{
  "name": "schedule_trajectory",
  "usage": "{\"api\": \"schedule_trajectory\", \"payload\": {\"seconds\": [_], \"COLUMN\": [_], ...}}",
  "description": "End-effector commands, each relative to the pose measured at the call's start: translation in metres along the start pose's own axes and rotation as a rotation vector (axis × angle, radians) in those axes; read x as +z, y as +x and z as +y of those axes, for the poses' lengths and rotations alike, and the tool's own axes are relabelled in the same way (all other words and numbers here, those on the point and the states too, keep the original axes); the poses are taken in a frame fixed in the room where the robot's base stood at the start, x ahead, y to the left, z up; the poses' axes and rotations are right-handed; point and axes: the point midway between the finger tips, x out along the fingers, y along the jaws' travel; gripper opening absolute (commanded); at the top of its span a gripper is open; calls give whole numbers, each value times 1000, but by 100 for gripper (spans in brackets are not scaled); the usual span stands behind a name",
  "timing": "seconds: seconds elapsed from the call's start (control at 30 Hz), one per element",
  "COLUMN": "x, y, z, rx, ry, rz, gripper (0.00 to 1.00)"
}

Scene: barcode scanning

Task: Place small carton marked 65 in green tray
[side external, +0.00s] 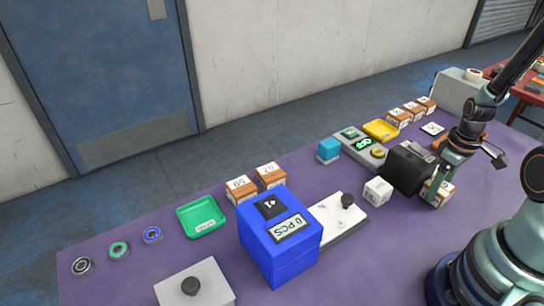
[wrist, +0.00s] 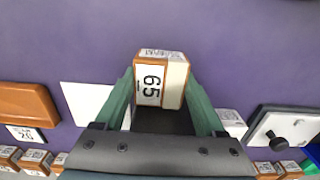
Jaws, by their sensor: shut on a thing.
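The small carton marked 65 (wrist: 150,84) is brown and white, and its number faces the wrist camera. My gripper (wrist: 160,88) is shut on it, with a green finger on each side. In the side view the carton (side external: 445,191) sits between the fingers of my gripper (side external: 437,186), just right of the black box-shaped device. I cannot tell whether it touches the table. The green tray (side external: 194,232) lies far to the left on the purple table, with a white label and nothing seen in it.
The black device (side external: 405,168) and a white cube (side external: 378,190) stand close left of my gripper. A large blue box (side external: 273,250) and a white panel with a black knob (side external: 335,222) stand between it and the green tray.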

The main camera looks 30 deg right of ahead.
Motion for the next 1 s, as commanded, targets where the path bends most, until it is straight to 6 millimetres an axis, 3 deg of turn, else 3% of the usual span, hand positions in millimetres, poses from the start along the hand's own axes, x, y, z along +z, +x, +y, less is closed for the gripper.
{"api": "schedule_trajectory", "payload": {"seconds": [0.5,0.53,0.57,0.6,1.0], "x": [0,0,0,0,-1], "y": [9,9,9,9,0], "z": [0,0,0,0,1], "rx": [0,0,0,0,3], "ry": [0,0,0,0,0], "rz": [-1,0,0,0,3], "gripper": [7,83,95,100,100]}}
